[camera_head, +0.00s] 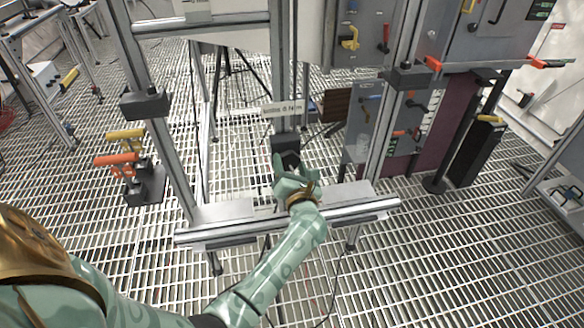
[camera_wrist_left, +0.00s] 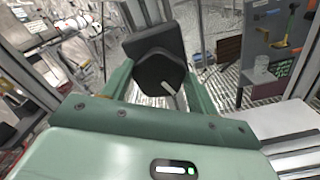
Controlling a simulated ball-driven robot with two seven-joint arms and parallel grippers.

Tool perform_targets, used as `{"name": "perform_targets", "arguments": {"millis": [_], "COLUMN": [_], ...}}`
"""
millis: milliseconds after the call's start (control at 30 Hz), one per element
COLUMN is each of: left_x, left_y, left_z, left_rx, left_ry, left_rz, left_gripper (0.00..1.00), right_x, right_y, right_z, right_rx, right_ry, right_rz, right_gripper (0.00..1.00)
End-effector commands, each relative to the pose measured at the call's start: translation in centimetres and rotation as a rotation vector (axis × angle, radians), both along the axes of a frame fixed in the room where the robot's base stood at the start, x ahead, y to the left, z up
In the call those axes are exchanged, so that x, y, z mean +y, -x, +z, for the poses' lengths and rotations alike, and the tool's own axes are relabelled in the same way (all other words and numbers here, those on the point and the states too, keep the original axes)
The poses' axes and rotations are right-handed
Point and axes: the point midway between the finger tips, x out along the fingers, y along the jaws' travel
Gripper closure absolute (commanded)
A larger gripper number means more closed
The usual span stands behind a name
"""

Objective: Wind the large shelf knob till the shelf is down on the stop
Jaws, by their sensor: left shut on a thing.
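My left gripper (camera_head: 290,168) reaches in from the lower left of the head view and is shut on the large dark knob. The knob (camera_head: 287,143) is mostly hidden by my fingers there, below a small label plate (camera_head: 283,108) on the middle post. In the left wrist view the black, many-sided knob (camera_wrist_left: 157,72) sits between my two green fingers, with a pale mark at its lower right. A silver crossbar (camera_head: 290,214) runs low across the frame in front. Which bar is the shelf, and whether it touches a stop, I cannot tell. My right gripper is out of view.
Black blocks sit on the left post (camera_head: 145,104) and right post (camera_head: 408,76). Orange and yellow handles (camera_head: 122,158) stand on a bracket at the left. Grey panels with coloured levers (camera_head: 385,110) stand behind at the right. The grating floor (camera_head: 430,265) is open at the front right.

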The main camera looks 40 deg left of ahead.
Motion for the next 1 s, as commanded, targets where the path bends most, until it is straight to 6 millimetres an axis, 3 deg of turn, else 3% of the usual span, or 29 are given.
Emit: {"name": "perform_targets", "arguments": {"millis": [533,600,1000], "left_x": [0.0,0.0,0.1], "left_y": [0.2,0.2,0.3], "left_z": [-0.8,-0.7,-0.8], "left_rx": [-0.385,-0.436,-0.7], "left_ry": [0.343,0.385,0.612], "left_rz": [0.001,0.002,0.004], "left_gripper": [0.64,0.64,0.64], "right_x": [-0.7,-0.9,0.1], "right_y": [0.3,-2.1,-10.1], "right_z": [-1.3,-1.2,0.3], "right_rx": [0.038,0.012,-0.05], "right_ry": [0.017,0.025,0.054], "right_rz": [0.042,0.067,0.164], "right_gripper": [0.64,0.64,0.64]}}
